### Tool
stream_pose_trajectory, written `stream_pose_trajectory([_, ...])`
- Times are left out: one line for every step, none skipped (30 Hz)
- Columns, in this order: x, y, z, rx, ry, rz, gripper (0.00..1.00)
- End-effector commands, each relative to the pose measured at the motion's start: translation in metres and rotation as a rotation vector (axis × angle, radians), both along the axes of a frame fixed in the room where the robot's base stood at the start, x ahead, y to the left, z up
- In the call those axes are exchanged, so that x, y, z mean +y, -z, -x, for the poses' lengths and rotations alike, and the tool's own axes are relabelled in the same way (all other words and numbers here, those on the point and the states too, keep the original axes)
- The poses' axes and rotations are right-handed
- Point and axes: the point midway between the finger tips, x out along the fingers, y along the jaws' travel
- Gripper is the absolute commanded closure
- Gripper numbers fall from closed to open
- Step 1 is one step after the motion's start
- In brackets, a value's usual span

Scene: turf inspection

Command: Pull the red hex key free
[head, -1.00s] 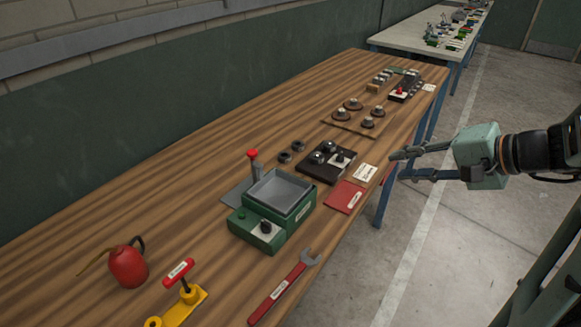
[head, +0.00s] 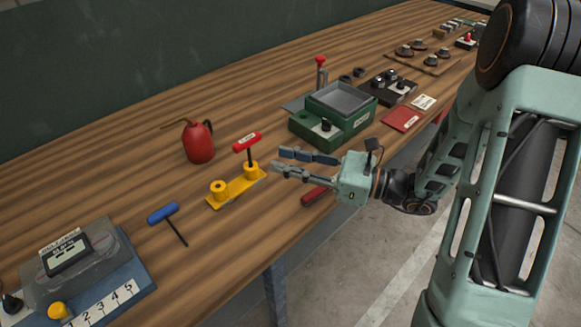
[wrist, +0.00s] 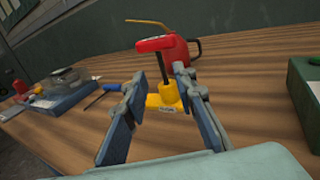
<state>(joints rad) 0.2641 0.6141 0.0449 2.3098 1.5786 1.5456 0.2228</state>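The red hex key (head: 247,142) has a red T-handle with a pale label and a dark shaft. It stands upright in the right-hand post of a yellow holder (head: 234,190). The other post of the holder is empty. My gripper (head: 276,162) is open and empty, just right of the hex key and apart from it, pointing towards it. In the wrist view the red hex key (wrist: 155,44) shows beyond and between the two open fingers (wrist: 149,115).
A red oil can (head: 198,143) stands behind the holder. A blue-handled key (head: 164,212) lies to the left, near a grey gauge box (head: 75,265). A green box with a tray (head: 335,125) stands to the right. A red wrench handle (head: 313,197) shows under my gripper.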

Motion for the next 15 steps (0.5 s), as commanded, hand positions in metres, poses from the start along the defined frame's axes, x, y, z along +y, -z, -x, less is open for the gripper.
stream_pose_trajectory([0.009,0.0,-0.001,-0.001,-0.004,0.0,0.75])
stream_pose_trajectory([0.015,0.0,-0.002,-0.002,-0.006,0.001,0.75])
stream_pose_trajectory([0.022,0.0,-0.004,-0.003,-0.006,0.001,0.75])
stream_pose_trajectory([0.027,0.0,-0.005,-0.003,-0.006,0.001,0.75])
stream_pose_trajectory([0.033,0.0,-0.006,-0.003,-0.006,0.002,0.75])
stream_pose_trajectory([0.04,0.0,-0.008,-0.003,-0.006,0.003,0.75])
stream_pose_trajectory([0.046,0.0,-0.01,-0.004,-0.006,0.002,0.75])
stream_pose_trajectory([0.051,0.0,-0.011,-0.004,-0.006,0.002,0.75])
stream_pose_trajectory([0.057,0.0,-0.013,-0.004,-0.005,0.002,0.75])
stream_pose_trajectory([0.062,0.0,-0.013,-0.003,-0.006,0.003,0.75])
stream_pose_trajectory([0.066,0.0,-0.015,-0.003,-0.004,0.003,0.75])
stream_pose_trajectory([0.071,0.0,-0.016,-0.003,-0.004,0.003,0.75])
stream_pose_trajectory([0.074,0.0,-0.017,-0.003,-0.004,0.003,0.75])
stream_pose_trajectory([0.078,0.0,-0.018,-0.003,-0.003,0.003,0.75])
stream_pose_trajectory([0.081,0.0,-0.019,-0.003,-0.003,0.003,0.75])
